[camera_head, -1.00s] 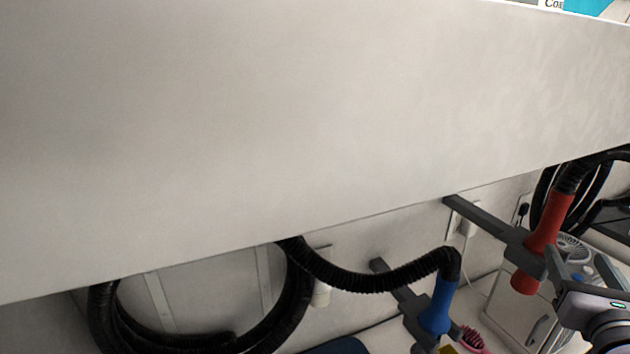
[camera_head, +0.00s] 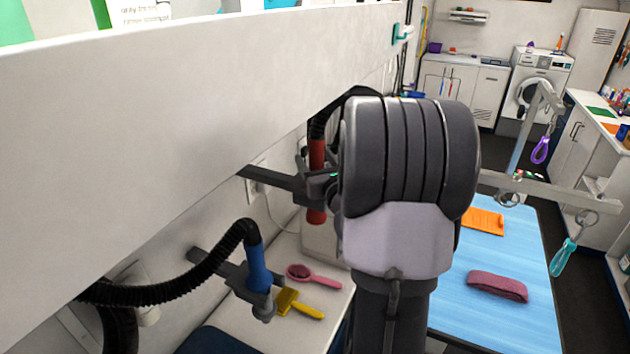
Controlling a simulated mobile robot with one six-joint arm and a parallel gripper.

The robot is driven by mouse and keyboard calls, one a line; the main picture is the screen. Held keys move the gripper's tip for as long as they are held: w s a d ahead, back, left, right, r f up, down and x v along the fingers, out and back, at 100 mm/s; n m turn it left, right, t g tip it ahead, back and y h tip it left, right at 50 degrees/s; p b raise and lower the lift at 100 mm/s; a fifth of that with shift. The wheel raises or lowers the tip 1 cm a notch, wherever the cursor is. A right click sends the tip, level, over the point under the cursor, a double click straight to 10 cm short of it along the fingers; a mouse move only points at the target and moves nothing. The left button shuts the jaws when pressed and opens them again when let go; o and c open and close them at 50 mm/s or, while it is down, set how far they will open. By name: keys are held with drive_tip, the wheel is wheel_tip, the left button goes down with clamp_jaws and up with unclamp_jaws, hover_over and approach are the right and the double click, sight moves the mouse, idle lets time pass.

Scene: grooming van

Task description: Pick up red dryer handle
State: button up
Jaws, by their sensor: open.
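The red dryer handle (camera_head: 317,153) hangs upright in a dark wall bracket (camera_head: 272,178), left of centre, with a black hose at its top. Its lower red end shows below the bracket. My gripper (camera_head: 331,180) is open at the right side of the red handle, at bracket height. My own arm covers most of the gripper, so I cannot tell whether the fingers stand around the handle or beside it, or whether they touch it.
A blue dryer handle (camera_head: 257,268) with a black hose hangs in a nearer bracket. Below it lie a pink brush (camera_head: 299,272) and a yellow brush (camera_head: 290,301). A long white cabinet (camera_head: 150,120) overhangs from above. A blue-topped table (camera_head: 520,250) stands right.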

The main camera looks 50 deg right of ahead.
drive_tip(key=shift+s+r, duration=0.1)
drive_tip(key=shift+c, duration=0.2)
clamp_jaws()
